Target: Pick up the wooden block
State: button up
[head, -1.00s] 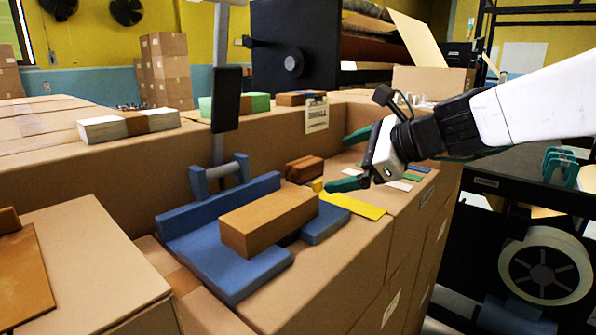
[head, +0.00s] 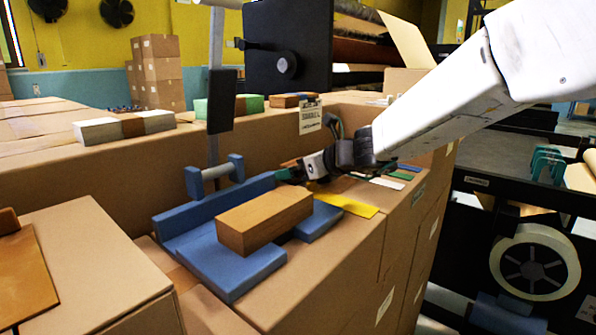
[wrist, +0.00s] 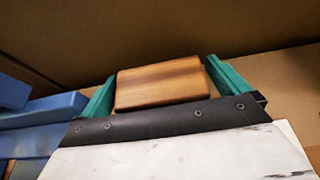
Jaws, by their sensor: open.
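The wooden block (wrist: 162,84), small with striped grain, lies between the two green fingers of my open gripper (wrist: 160,88) in the wrist view. The left finger is close beside its left end and the right finger beside its right end; I cannot tell whether either touches. In the head view my gripper (head: 290,172) is low over the carton top behind the blue stand, and the small block is hidden there by the gripper and wrist.
A larger brown block (head: 262,222) rests on the blue stand (head: 225,268) in front of my gripper. A yellow sheet (head: 348,205) lies to the right. A carton wall (head: 265,138) rises behind. Blue parts (wrist: 40,112) are at the wrist view's left.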

jog(key=shift+w+a+f, duration=0.1)
jog(key=c, duration=1)
